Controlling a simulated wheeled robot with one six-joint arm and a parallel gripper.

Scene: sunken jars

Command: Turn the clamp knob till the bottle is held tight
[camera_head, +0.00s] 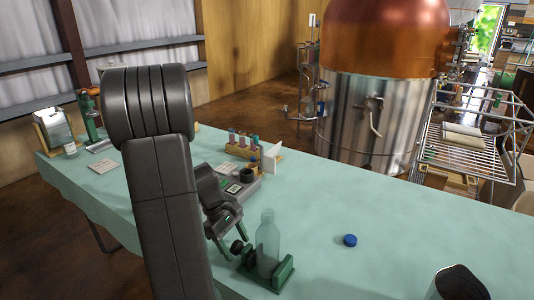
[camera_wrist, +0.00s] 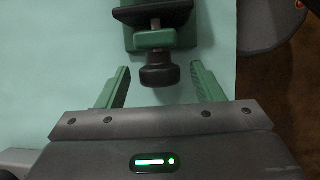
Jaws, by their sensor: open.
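A clear greenish bottle (camera_head: 267,243) stands upright in a green clamp (camera_head: 283,272) on the table. The clamp's black knob (camera_head: 238,247) faces my gripper (camera_head: 229,241). In the wrist view the knob (camera_wrist: 160,74) sits on a short metal screw behind a dark jaw plate (camera_wrist: 153,15) of the clamp (camera_wrist: 185,37). My gripper (camera_wrist: 160,88) is open, with one green finger on each side of the knob and clear gaps to both. The bottle is not seen in the wrist view. I cannot tell whether the jaw plate presses on the bottle.
A blue cap (camera_head: 350,240) lies on the table right of the clamp. A rack of vials (camera_head: 243,146) and a grey device (camera_head: 240,186) stand behind my gripper. A dark cup (camera_head: 458,284) is at the front right. The table (camera_head: 330,200) is clear around the cap.

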